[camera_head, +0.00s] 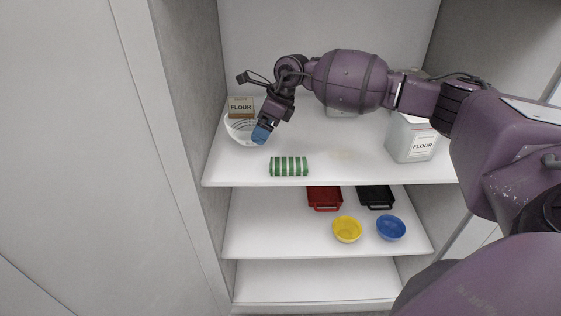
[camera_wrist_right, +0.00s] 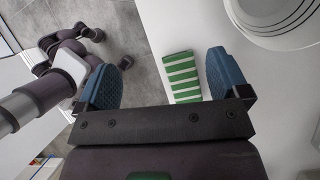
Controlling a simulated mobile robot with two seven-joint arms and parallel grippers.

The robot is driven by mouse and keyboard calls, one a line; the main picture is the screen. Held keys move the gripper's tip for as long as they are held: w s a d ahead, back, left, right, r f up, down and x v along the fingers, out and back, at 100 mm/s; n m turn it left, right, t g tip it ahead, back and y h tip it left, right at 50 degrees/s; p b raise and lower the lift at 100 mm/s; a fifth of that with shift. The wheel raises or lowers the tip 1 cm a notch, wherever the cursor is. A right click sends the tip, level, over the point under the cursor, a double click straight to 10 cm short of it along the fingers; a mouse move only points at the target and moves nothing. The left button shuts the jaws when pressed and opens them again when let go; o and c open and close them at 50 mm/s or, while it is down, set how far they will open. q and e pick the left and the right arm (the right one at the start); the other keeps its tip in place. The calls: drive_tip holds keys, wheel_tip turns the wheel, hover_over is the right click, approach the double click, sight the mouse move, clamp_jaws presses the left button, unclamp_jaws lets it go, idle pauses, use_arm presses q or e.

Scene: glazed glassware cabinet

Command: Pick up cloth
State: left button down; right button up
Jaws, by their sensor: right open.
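The cloth (camera_head: 289,166) is a folded bundle with green and white stripes. It lies flat near the front edge of the upper shelf (camera_head: 345,165). In the right wrist view the cloth (camera_wrist_right: 183,77) shows between the two blue fingers, closer to the right-hand one. My right gripper (camera_head: 262,134) is open and empty. In the head view it is above the shelf, up and to the left of the cloth and in front of a white bowl. The wrist view shows its fingers (camera_wrist_right: 167,62) spread wide, apart from the cloth. My left gripper is not in view.
A white bowl (camera_head: 235,129) and a brown flour box (camera_head: 241,106) stand at the shelf's left. A white flour canister (camera_head: 405,137) stands at the right. The lower shelf holds a red tray (camera_head: 325,197), a black tray (camera_head: 376,196), a yellow bowl (camera_head: 347,229) and a blue bowl (camera_head: 391,228).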

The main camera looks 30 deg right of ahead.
sight(289, 162)
drive_tip(key=s+d+f+n+g+h, duration=0.2)
drive_tip(key=s+d+f+g+h, duration=0.15)
drive_tip(key=d, duration=0.35)
drive_tip(key=shift+t+h, duration=0.35)
drive_tip(key=shift+h, duration=0.1)
drive_tip(key=shift+w+a+f, duration=0.15)
drive_tip(key=shift+f, duration=1.5)
drive_tip(key=shift+w+a+f, duration=0.1)
drive_tip(key=shift+f, duration=1.5)
drive_tip(key=shift+w+a+f, duration=0.15)
drive_tip(key=shift+f, duration=1.5)
drive_tip(key=c, duration=1)
wheel_tip(289, 162, up, 20)
